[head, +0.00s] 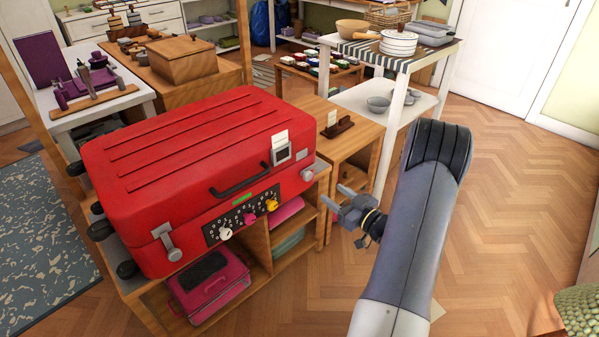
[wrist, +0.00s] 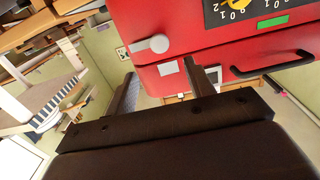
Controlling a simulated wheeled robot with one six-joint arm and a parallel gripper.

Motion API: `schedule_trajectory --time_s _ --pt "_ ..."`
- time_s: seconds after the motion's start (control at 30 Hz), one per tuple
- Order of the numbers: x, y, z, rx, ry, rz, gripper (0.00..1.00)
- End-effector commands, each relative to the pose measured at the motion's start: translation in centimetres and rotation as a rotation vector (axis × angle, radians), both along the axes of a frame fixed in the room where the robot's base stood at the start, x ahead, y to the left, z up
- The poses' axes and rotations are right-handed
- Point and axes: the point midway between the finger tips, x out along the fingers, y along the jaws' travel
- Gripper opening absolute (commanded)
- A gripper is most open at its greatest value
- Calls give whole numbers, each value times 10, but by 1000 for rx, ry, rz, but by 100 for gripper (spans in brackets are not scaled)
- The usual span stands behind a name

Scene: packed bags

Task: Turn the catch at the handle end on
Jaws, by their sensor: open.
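A red case (head: 185,140) with a ribbed lid lies on a wooden shelf unit. A black handle (head: 245,181) is on its front. A silver catch (head: 307,174) is at the front's right end. In the wrist view this catch (wrist: 152,44) has a round head and a short lever lying roughly along the seam. A second silver catch (head: 168,242) is at the front's left end, its lever slanting down. My gripper (head: 334,196) is open and empty, right of the right-hand catch and apart from it. In the wrist view its fingers (wrist: 161,75) point towards that catch.
A wooden side table (head: 350,140) is behind my gripper.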

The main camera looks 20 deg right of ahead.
Motion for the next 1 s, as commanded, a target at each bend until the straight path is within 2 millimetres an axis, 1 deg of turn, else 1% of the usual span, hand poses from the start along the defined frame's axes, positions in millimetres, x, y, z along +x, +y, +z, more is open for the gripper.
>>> schedule_trajectory --time_s 0.07,0.17,0.4,0.6,0.77,1.0 --pt "6 2 0 0 -4 5 51" --pt "19 8 -1 -1 -3 7 51" --pt "64 23 -1 -2 -4 6 51" --pt "91 31 -1 0 -2 3 51" --pt "100 34 0 0 -2 2 51" --pt "101 34 0 0 -1 1 51"
